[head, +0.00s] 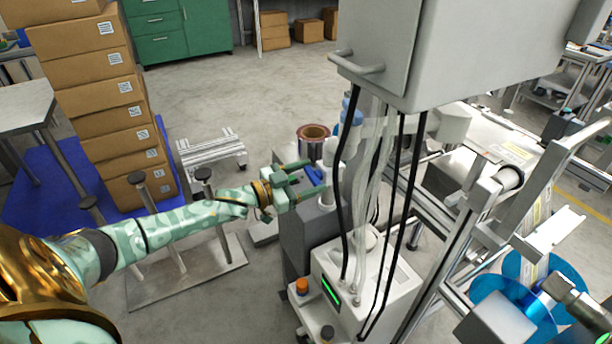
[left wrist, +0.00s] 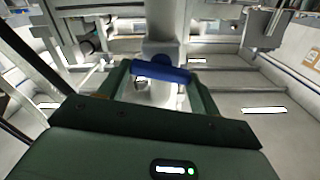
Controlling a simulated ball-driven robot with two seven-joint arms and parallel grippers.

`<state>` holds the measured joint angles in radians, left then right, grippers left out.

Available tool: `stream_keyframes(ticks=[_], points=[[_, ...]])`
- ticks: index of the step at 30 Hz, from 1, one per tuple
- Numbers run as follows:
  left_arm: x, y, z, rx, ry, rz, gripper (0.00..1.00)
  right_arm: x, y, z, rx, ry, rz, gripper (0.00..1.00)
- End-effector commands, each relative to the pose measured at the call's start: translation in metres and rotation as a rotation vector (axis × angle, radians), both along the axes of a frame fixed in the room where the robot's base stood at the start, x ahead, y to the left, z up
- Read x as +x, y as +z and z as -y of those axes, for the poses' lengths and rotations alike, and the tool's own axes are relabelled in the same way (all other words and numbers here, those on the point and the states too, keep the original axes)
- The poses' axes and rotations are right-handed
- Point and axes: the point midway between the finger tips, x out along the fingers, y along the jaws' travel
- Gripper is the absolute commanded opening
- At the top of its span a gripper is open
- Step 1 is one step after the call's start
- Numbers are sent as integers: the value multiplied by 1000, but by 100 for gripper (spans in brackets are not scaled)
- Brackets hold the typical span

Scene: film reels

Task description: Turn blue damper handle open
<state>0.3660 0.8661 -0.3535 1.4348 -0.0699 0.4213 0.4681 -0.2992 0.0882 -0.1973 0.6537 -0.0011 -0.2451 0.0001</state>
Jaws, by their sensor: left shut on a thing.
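The blue damper handle (head: 313,176) is a short blue bar on a grey unit left of the hanging hoses in the head view. It also shows in the left wrist view (left wrist: 160,72), lying crosswise in front of a pale grey pipe. My left gripper (head: 312,178) reaches it from the left, with one green finger on each side. In the left wrist view the fingers (left wrist: 163,80) stand at the two ends of the blue bar, and the gripper is shut on it.
A grey cabinet (head: 440,50) hangs above, with black and clear hoses in front of the unit. A white box with a green display (head: 365,280) stands below. A metal frame and blue reels (head: 530,290) are at right. Stacked cartons (head: 90,90) stand at left.

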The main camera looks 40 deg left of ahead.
Motion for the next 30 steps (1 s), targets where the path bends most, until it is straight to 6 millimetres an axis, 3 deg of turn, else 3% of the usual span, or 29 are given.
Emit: stream_keyframes(ticks=[9,30], points=[[-1,0,2,275,0,114,41,-10,11,-12,17,-19,-2,36],[-2,-5,4,886,-1,364,41,-5,13,-2,4,-15,5,36]])
